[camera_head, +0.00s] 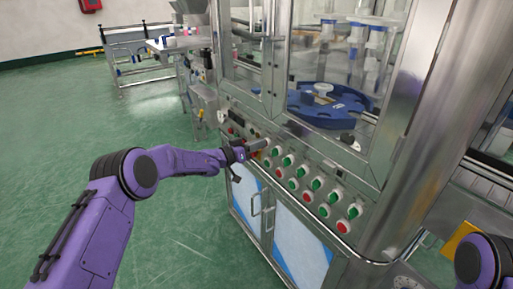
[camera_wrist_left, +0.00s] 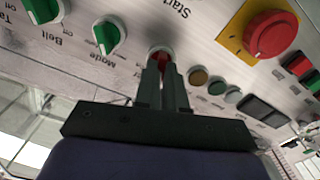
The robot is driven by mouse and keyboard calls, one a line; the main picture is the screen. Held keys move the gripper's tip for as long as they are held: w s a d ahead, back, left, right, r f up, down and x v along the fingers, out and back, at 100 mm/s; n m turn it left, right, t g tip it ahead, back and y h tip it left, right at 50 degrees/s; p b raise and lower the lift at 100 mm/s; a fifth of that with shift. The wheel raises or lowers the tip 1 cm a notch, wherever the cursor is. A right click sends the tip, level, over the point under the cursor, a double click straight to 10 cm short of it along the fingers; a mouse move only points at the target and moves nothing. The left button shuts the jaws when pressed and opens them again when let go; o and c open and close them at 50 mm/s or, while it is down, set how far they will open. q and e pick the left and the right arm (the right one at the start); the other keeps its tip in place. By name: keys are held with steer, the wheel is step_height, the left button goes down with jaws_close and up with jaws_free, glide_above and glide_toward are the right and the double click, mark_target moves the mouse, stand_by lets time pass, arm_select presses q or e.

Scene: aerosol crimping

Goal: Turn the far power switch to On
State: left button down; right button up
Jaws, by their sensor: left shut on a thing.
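The machine's steel control panel (camera_head: 305,180) carries rows of green and red controls. My left gripper (camera_head: 258,146) is at the far part of this panel. In the left wrist view, my left gripper (camera_wrist_left: 163,62) points straight at the panel, its two fingers closed together around a red knob (camera_wrist_left: 158,52) in a pale ring. The fingers hide most of this knob, so its setting cannot be read. Printed "Start" and "Mode" labels are near it, upside down. No "Power" or "On" label is readable. My right gripper is out of view; only part of my right arm shows at bottom right.
In the left wrist view, a large red mushroom button (camera_wrist_left: 269,34) on a yellow plate is right of the fingers. Green selector knobs (camera_wrist_left: 106,37) are left, and small round lamps (camera_wrist_left: 198,76) right. Glass doors and a blue turntable (camera_head: 325,108) are above the panel. Green floor is open at left.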

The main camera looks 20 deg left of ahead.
arm_select(q)
steer(key=shift+s+d+m+b, duration=0.1)
steer(key=shift+m+b, duration=1.7)
steer(key=shift+m, duration=0.65)
steer(key=shift+s+d+m+b, duration=0.1)
steer(key=shift+m+b, duration=1.65)
steer(key=shift+m, duration=0.7)
steer(key=c, duration=1.2)
jaws_free()
steer(key=shift+a, duration=0.1)
steer(key=b+v, duration=0.1)
steer(key=v, duration=0.9)
steer(key=shift+s+a, duration=0.15)
steer(key=shift+f, duration=0.1)
